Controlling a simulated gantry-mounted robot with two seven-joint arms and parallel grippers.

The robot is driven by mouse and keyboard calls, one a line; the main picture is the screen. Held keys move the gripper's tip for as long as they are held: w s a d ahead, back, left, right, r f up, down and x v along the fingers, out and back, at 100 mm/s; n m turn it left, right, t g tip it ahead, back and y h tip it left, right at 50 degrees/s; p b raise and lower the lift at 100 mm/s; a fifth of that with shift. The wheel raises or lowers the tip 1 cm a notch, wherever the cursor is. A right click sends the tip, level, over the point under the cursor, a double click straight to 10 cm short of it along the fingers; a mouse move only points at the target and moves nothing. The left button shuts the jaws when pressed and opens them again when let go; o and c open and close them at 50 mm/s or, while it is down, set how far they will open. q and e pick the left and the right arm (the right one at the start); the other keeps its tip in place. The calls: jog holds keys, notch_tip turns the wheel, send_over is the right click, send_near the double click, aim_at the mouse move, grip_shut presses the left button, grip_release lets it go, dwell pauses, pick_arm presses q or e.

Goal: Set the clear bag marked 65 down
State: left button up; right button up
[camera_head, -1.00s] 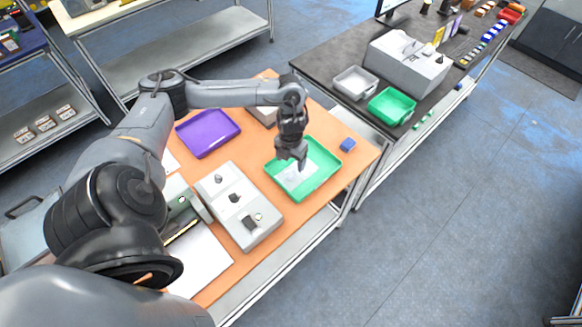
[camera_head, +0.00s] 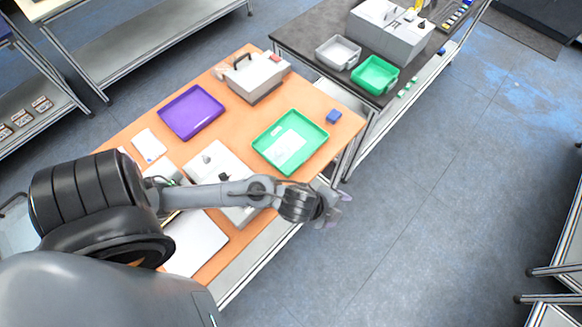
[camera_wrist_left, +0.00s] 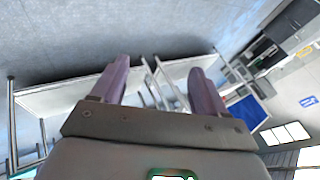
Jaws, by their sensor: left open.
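The clear bag (camera_head: 287,146) lies flat in the green tray (camera_head: 262,159) on the orange table, with white and pale markings showing through. Its number is too small to read. My left gripper (camera_head: 341,205) is open and empty, out past the table's front edge and apart from the tray. In the left wrist view its two purple-grey fingers (camera_wrist_left: 160,85) stand wide apart with nothing between them. My right gripper is not in view.
A dark table (camera_head: 308,39) behind holds another green tray (camera_head: 375,75) and a grey bin (camera_head: 338,53). Open floor lies right.

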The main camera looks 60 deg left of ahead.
pick_arm(q)
jog(key=s+a+n+g+y, duration=0.1)
jog(key=s+a+n+g, duration=0.2)
jog(key=s+n, duration=0.8)
jog(key=shift+s+a+r+n+g, duration=0.25)
jog(key=shift+a+n, duration=0.35)
jog(key=shift+a, duration=0.4)
jog(key=shift+w, duration=0.1)
